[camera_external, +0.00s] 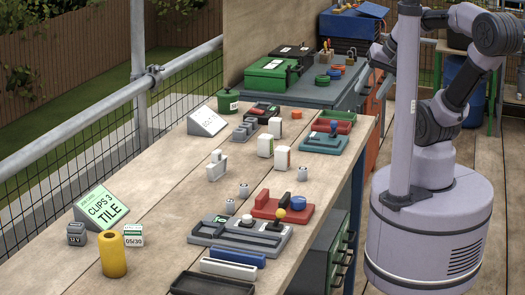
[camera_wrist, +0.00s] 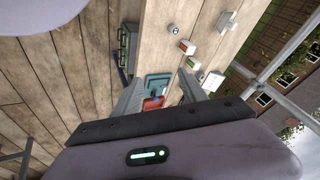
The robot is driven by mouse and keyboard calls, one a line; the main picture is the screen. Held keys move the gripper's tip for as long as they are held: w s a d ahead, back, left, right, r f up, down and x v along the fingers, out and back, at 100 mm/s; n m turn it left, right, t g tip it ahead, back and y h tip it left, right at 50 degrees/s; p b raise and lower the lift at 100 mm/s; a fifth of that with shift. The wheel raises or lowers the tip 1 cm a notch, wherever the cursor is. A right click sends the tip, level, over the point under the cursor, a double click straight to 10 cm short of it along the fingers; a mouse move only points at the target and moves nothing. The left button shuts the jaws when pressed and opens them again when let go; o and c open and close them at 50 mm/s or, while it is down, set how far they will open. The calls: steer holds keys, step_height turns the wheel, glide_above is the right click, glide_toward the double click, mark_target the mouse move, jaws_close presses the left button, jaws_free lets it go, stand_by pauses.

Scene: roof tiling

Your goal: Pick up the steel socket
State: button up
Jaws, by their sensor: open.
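In the wrist view one small grey cylinder (camera_wrist: 173,29) stands on the bench near the top, beyond the fingertips. My gripper (camera_wrist: 160,86) is open, its two fingers apart with nothing held between them. In the external view my arm is folded at the upper right, clear of the bench, with the gripper partly behind the grey column.
The bench (camera_external: 165,190) also carries a teal tray (camera_external: 324,143), a red block (camera_external: 267,206), a grey tray (camera_external: 240,238), a yellow cylinder (camera_external: 112,254), a clips sign (camera_external: 101,208) and white boxes (camera_external: 282,158). A scaffold rail (camera_external: 95,125) runs along the far side. Bare wood lies between items.

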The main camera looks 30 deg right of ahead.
steer(key=n+g+h+p, duration=0.2)
steer(key=n+g, duration=0.4)
steer(key=n, duration=0.4)
glide_above(303, 169)
steer(key=f, duration=2.1)
steer(key=shift+s+a+f, duration=0.1)
steer(key=shift+s+f, duration=0.1)
steer(key=shift+f, duration=0.05)
steer(key=f+b, duration=0.1)
steer(key=f, duration=0.1)
steer(key=f+b, duration=0.1)
steer(key=f, duration=0.1)
steer(key=f+b, duration=0.1)
steer(key=shift+w+f, duration=0.3)
steer(key=shift+f, duration=0.1)
steer(key=shift+r, duration=0.2)
jaws_close()
